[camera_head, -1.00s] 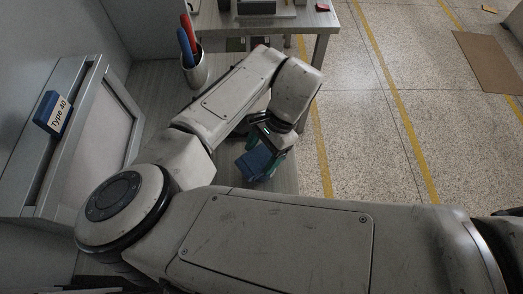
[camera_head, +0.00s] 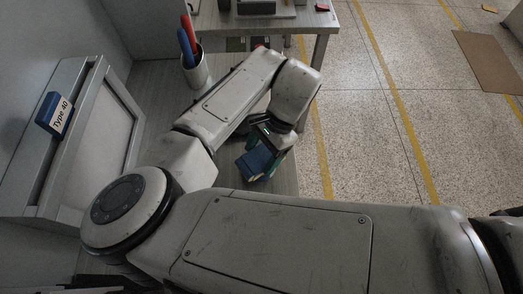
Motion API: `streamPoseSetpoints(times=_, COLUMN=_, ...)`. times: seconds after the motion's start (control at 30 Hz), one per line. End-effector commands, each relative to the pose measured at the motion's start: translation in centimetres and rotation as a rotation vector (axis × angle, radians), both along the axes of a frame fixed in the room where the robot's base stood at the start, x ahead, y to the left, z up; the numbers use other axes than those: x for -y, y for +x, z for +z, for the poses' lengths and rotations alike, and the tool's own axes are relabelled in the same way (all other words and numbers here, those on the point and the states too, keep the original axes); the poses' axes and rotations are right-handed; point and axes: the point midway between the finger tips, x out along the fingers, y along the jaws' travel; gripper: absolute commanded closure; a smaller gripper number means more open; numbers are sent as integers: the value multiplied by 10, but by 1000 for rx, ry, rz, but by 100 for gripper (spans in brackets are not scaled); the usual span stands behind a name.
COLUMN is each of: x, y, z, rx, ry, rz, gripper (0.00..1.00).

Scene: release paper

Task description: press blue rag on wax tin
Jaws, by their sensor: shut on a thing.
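The blue rag (camera_head: 257,162) is a folded dark blue bundle in my gripper (camera_head: 264,153), near the right edge of the grey bench (camera_head: 230,178). My gripper is shut on it, with green-tipped fingers partly showing. Something pale yellowish shows just below the rag's right side; I cannot tell whether it is the wax tin. My arm hides much of the area around the gripper, and no wax tin can be made out clearly.
A white cup (camera_head: 196,72) with a red and a blue marker stands up the bench. A grey tray unit (camera_head: 92,150) with a blue "Type 40" label (camera_head: 55,114) is at the left. Right of the bench is open speckled floor with yellow lines and a brown mat (camera_head: 490,62).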

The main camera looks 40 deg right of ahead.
Motion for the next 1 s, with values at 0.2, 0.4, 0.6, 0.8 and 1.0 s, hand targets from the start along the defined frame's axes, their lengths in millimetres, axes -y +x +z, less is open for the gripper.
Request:
streamPoseSetpoints(times=0.2, x=0, y=-1, z=-3, rx=-2, ry=-1, rz=0, gripper=62)
streamPoseSetpoints(times=0.4, x=0, y=-1, z=0, rx=-2, ry=-1, rz=0, gripper=62)
streamPoseSetpoints(times=0.6, x=0, y=-1, z=15, rx=-1, ry=-1, rz=-1, gripper=62)
streamPoseSetpoints(times=0.8, x=0, y=0, z=30, rx=0, ry=0, rz=0, gripper=62)
streamPoseSetpoints(times=1.0, x=0, y=0, z=45, rx=0, ry=0, rz=-1, gripper=62)
